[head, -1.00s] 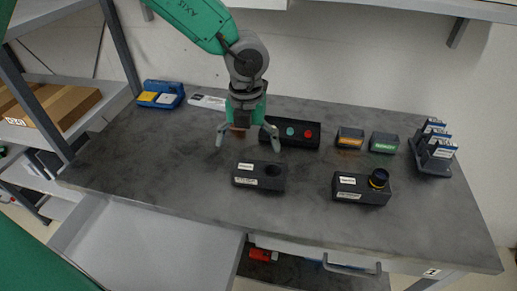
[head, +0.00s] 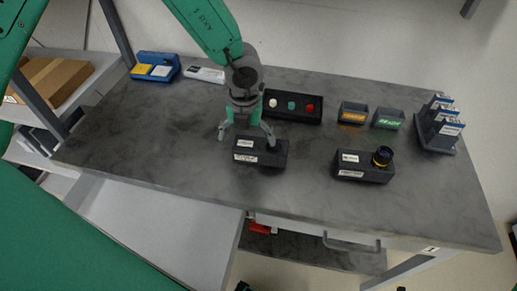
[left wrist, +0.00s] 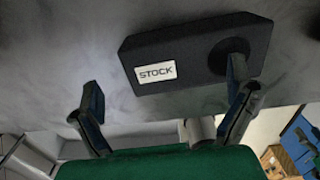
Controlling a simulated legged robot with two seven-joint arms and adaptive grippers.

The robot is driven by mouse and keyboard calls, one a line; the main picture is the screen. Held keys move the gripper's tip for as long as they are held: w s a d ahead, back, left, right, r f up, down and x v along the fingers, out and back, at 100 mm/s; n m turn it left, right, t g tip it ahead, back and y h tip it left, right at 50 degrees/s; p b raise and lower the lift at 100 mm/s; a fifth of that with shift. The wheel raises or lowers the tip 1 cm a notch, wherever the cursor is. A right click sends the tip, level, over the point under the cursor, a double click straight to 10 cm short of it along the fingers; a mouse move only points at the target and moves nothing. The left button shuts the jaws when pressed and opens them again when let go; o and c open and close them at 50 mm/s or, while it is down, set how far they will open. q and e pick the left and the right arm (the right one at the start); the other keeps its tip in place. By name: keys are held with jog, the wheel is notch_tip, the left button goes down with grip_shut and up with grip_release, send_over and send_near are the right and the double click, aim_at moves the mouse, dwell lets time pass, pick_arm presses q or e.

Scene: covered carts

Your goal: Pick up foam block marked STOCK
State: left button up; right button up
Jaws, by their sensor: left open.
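The black foam block marked STOCK (head: 262,153) lies on the grey bench near its middle. Its white STOCK label and round hole show in the left wrist view (left wrist: 195,65). My left gripper (head: 246,139) is open and empty, reaching down over the back left part of the block. In the left wrist view, one finger of the gripper (left wrist: 164,80) stands in front of the hole and the other is off to the left of the block. I cannot tell whether a finger touches it. My right gripper is not in view.
A similar black block (head: 348,173) with a dark round piece stands to the right. A blue tray (head: 140,72) sits back left.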

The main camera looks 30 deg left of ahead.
aim_at(246, 142)
pick_arm(q)
jog(key=f, duration=0.3)
jog(key=shift+a, duration=0.25)
jog(key=shift+w+d+f, duration=0.15)
jog(key=shift+f, duration=0.15)
jog(key=shift+d, duration=0.5)
jog(key=shift+d+r, duration=0.1)
jog(key=shift+d, duration=0.1)
jog(key=shift+c, duration=0.5)
jog(key=shift+d, duration=0.1)
jog(key=c, duration=1)
jog(key=shift+a, duration=0.6)
jog(key=shift+c, duration=0.3)
